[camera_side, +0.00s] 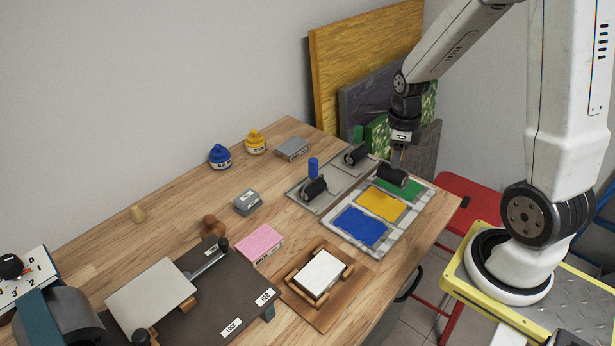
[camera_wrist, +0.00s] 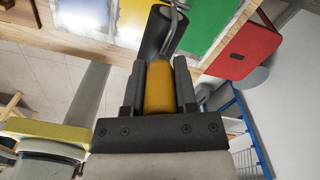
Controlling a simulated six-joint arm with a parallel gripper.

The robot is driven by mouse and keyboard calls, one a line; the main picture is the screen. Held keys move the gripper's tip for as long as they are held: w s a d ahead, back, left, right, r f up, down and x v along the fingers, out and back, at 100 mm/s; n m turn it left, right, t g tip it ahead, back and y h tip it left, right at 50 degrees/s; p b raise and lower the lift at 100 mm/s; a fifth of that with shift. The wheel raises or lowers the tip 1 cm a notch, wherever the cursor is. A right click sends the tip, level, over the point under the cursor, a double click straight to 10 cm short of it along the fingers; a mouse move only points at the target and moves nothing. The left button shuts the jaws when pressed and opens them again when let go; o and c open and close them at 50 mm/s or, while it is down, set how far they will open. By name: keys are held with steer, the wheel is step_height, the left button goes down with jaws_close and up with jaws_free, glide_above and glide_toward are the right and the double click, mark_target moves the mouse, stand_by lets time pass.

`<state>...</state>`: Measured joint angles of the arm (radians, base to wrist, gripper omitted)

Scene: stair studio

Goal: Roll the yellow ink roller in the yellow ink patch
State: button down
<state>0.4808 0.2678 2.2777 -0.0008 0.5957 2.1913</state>
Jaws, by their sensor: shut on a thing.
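My gripper (camera_wrist: 159,85) is shut on the yellow handle of the yellow ink roller (camera_wrist: 158,88). The roller's black cylinder (camera_side: 392,176) is over the slab between the yellow ink patch (camera_side: 381,204) and the green ink patch (camera_side: 405,188) in the side view. I cannot tell whether it touches the slab. In the wrist view the cylinder (camera_wrist: 157,32) also lies between the yellow patch (camera_wrist: 133,13) and the green patch (camera_wrist: 196,20). The yellow handle is mostly hidden in the side view.
The blue ink patch (camera_side: 360,227) is on the same slab (camera_side: 333,228). Two other rollers, one with a blue handle (camera_side: 313,166), rest on a grey tray (camera_side: 299,193) beside it. A wooden frame with a white block (camera_side: 320,273) stands nearer. Ink jars (camera_side: 255,143) stand at the back.

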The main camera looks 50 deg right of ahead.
mark_target(391, 176)
steer(key=shift+f, duration=2.7)
steer(key=shift+f, duration=0.35)
steer(key=shift+a, duration=0.15)
steer(key=shift+a+f, duration=0.1)
steer(key=shift+a, duration=1)
